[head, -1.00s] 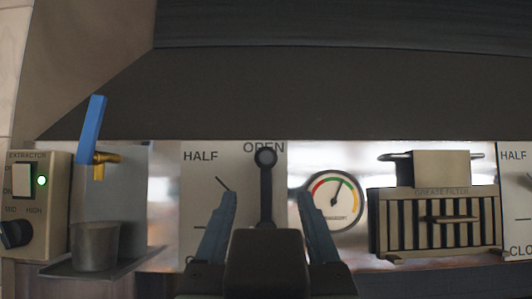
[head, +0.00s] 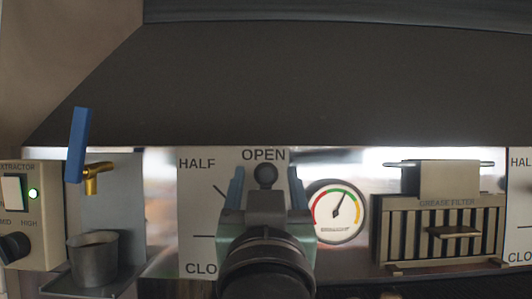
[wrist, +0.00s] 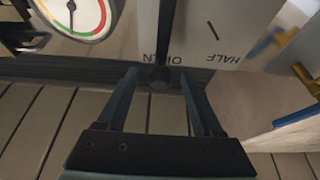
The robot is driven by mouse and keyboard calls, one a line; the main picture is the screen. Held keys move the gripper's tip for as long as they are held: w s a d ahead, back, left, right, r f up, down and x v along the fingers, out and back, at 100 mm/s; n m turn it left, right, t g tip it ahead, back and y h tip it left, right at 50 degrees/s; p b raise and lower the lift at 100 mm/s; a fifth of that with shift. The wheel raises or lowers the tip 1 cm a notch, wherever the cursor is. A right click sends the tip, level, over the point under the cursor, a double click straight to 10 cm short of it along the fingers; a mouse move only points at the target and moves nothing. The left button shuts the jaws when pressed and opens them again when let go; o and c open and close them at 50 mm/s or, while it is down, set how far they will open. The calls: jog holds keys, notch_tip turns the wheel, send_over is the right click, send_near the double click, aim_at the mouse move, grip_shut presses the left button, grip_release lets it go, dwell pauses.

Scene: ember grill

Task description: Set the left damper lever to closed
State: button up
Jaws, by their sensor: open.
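The left damper lever shows as a dark round knob (head: 265,174) just under the word OPEN on a white plate (head: 200,215) marked OPEN, HALF and, partly hidden, CLO. In the wrist view the knob (wrist: 159,75) and its dark arm (wrist: 166,35) point to OPEN. My gripper (head: 265,180) is open, with one blue finger on each side of the knob. In the wrist view my gripper (wrist: 160,80) has its fingertips apart around or just short of the knob; I cannot tell whether they touch it. My arm hides the lever's lower part in the head view.
A gauge (head: 338,212) and a grease filter (head: 440,225) are to the right. A tap with a blue handle (head: 78,145), a metal cup (head: 93,258) and an extractor switch box (head: 28,215) are to the left. Another marked plate (head: 519,215) is at the right edge.

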jog(key=shift+x, duration=0.9)
jog(key=shift+c, duration=0.3)
grip_shut()
dwell(0.6)
